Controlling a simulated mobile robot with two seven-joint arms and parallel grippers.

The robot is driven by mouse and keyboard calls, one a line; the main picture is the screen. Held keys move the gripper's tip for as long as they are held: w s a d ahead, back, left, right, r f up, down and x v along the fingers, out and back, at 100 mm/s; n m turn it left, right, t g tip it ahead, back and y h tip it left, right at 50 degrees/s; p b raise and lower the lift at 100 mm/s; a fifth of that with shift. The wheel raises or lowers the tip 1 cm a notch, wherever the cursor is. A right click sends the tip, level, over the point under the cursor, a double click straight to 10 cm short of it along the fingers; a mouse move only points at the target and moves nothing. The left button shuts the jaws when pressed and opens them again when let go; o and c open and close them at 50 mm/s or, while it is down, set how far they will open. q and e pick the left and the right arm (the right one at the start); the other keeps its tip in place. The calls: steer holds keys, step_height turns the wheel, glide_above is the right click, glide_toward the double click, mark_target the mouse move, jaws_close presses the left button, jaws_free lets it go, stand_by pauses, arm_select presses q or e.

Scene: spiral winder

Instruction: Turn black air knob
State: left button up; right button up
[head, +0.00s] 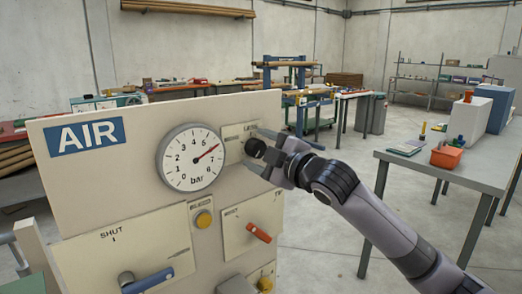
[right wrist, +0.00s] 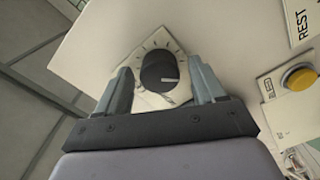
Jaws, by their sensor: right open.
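The black air knob (head: 255,148) sits on a pale plate at the upper right of the panel, beside the gauge. In the right wrist view the knob (right wrist: 158,72) shows a white pointer line directed to the right, with tick marks around it. My right gripper (head: 268,152) is open at the knob, with one finger on each side. In the right wrist view both fingers (right wrist: 162,90) stand apart around the knob, with visible gaps. My left gripper is out of view.
The AIR panel (head: 70,195) also carries a blue-handled SHUT lever (head: 146,280), a red-orange lever (head: 258,232) and a yellow button (head: 204,219). A grey table (head: 470,172) with an orange bin (head: 446,155) stands at right. Clear floor lies between panel and table.

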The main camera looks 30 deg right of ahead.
steer(key=shift+c, duration=0.4)
steer(key=c, duration=1)
steer(key=shift+r+m+p, duration=0.1)
steer(key=shift+m+p, duration=0.6)
steer(key=shift+m, duration=0.1)
steer(key=shift+m+p, duration=0.95)
steer(key=shift+m, duration=0.15)
steer(key=m+p, duration=0.2)
steer(key=m, duration=0.1)
steer(key=shift+m+p, duration=0.4)
